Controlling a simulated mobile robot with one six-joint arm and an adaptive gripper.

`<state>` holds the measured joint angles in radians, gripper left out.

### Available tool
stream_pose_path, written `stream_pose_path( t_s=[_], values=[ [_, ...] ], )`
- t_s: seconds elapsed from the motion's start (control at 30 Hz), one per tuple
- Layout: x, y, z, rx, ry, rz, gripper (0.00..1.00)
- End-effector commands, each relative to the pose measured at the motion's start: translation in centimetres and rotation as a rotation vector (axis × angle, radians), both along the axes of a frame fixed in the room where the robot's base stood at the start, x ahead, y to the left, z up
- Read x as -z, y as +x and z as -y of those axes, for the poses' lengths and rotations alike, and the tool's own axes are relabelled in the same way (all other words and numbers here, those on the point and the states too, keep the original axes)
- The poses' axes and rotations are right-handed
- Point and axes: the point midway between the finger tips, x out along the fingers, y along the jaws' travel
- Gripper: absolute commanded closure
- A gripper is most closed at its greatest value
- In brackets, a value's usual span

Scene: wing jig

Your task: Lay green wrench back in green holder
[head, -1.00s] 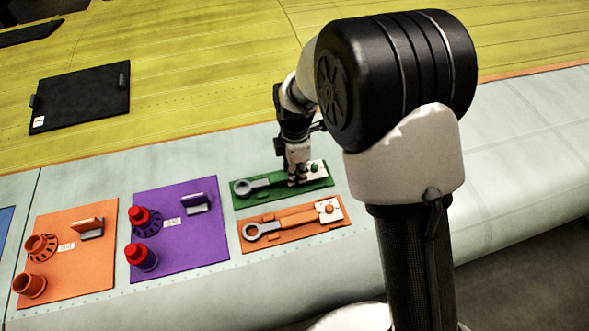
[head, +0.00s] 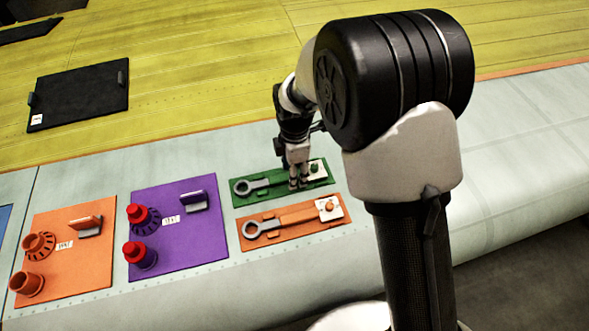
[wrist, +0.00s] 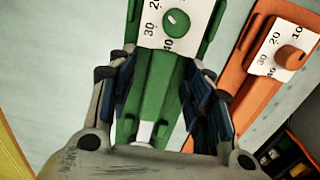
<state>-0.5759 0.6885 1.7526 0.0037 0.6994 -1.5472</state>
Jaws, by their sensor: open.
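The green wrench (head: 262,184) lies in the green holder (head: 262,198), its grey ring end to the left. A white scale plate (head: 317,167) with a green knob is at the right end. My gripper (head: 298,184) is low over the right part of the wrench handle. In the wrist view my open gripper (wrist: 163,95) has one finger on each side of the green handle (wrist: 157,85). I cannot tell whether the fingers touch it. Part of the handle is hidden by the gripper in the head view.
An orange holder (head: 290,228) with an orange wrench lies just in front. A purple board (head: 190,240) and an orange board (head: 75,275) with red and orange parts are to the left. A black board (head: 80,92) lies behind. The pale surface to the right is clear.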

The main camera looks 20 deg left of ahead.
Motion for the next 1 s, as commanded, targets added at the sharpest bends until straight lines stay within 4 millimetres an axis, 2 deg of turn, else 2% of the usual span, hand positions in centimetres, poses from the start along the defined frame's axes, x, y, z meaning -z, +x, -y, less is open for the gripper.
stream_pose_path(
  t_s=[0.2, 0.33, 0.8, 1.0],
  values=[
    [0.0, -0.1, 0.0, 0.000, -0.001, -0.002, 0.54],
    [-0.9, 0.1, 0.0, 0.000, 0.001, 0.002, 0.54],
    [-10.0, 0.0, 0.0, 0.000, 0.002, 0.003, 0.54],
    [-11.8, 0.0, 0.0, 0.000, 0.001, 0.001, 0.54]
  ],
)
